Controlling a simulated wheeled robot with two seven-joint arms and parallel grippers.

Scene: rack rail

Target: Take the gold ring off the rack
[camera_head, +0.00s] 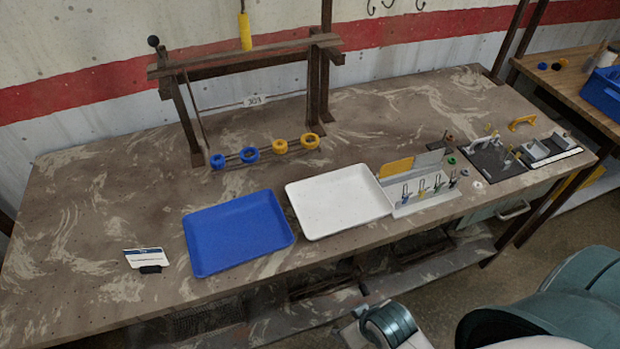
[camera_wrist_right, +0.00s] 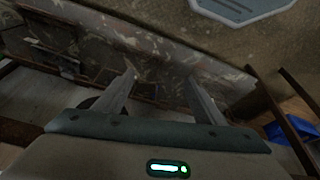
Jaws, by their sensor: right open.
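Several thick rings sit in a row on a low rail at the foot of the dark rack (camera_head: 240,62). Two are blue, a left one (camera_head: 218,160) and one beside it (camera_head: 250,155). Two are gold-yellow, a left one (camera_head: 280,146) and a right one (camera_head: 309,141) near the rack's right post. Both look alike at this size. My right gripper (camera_wrist_right: 160,78) is open and empty in the wrist view, with its two fingers apart. The rings are not clear in that view. My left gripper is not in view.
A blue tray (camera_head: 237,233) and a white tray (camera_head: 339,201) lie in front of the rack. A tool holder (camera_head: 425,195) and small fixtures are to the right. The tabletop left of the rack is clear.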

